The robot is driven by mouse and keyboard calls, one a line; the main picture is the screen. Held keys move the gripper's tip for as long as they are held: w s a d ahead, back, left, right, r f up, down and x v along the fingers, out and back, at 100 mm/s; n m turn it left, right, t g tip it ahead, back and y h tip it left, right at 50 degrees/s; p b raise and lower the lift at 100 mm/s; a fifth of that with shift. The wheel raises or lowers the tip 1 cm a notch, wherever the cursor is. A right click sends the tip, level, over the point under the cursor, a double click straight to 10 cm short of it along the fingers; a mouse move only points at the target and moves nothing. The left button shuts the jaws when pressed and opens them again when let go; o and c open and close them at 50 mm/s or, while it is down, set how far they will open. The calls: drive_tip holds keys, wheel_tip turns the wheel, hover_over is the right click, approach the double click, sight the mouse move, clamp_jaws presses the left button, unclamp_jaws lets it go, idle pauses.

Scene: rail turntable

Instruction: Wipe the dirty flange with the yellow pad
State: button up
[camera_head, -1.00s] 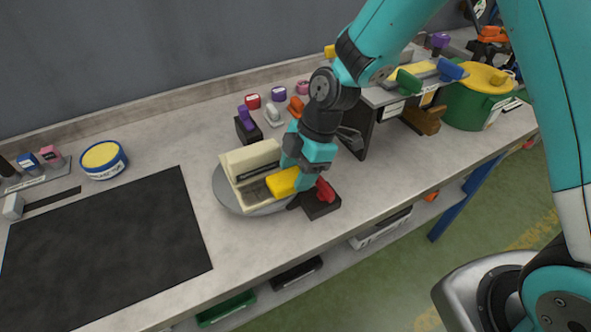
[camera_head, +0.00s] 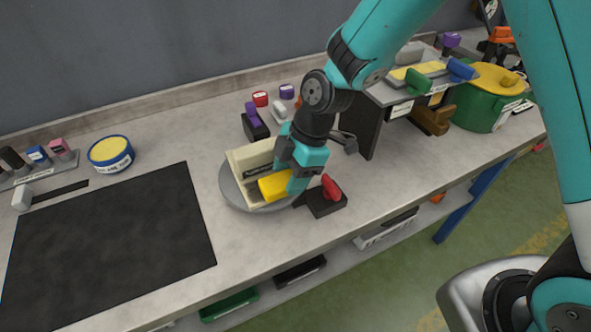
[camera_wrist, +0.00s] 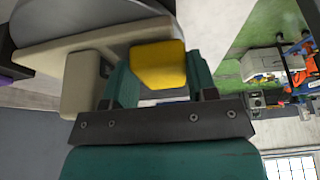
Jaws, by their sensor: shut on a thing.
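A cream rail piece with raised flanges (camera_head: 238,162) sits on a round grey turntable (camera_head: 228,188). A dark strip shows along the inner side of its back flange; I cannot tell whether it is dirt. My gripper (camera_head: 291,183) is shut on the yellow pad (camera_head: 274,187) and holds it low at the rail's front side. The pad hides part of the rail, and its contact with the surface cannot be made out. In the wrist view the pad (camera_wrist: 158,65) sits between the teal fingers of my gripper (camera_wrist: 160,78), beside the cream rail (camera_wrist: 82,80).
A black block with a red handle (camera_head: 330,187) stands close right of the turntable. A black block with a purple handle (camera_head: 252,114) stands behind it. A yellow-topped blue tin (camera_head: 111,153) and a dark mat (camera_head: 110,240) lie left. A raised shelf (camera_head: 395,93) stands right.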

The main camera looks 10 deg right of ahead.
sight(275, 183)
drive_tip(key=shift+s+a, duration=0.25)
drive_tip(key=shift+a, duration=0.3)
drive_tip(key=shift+s+a+r, duration=0.1)
drive_tip(key=shift+s+a, duration=0.05)
drive_tip(key=shift+a, duration=0.8)
drive_tip(key=shift+s+a, duration=0.25)
drive_tip(key=shift+a, duration=0.75)
drive_tip(key=shift+d, duration=0.1)
drive_tip(key=shift+w+d+f, duration=0.1)
drive_tip(key=shift+d+f, duration=0.05)
drive_tip(key=shift+d, duration=0.35)
drive_tip(key=shift+w+d+f, duration=0.1)
drive_tip(key=shift+d, duration=0.35)
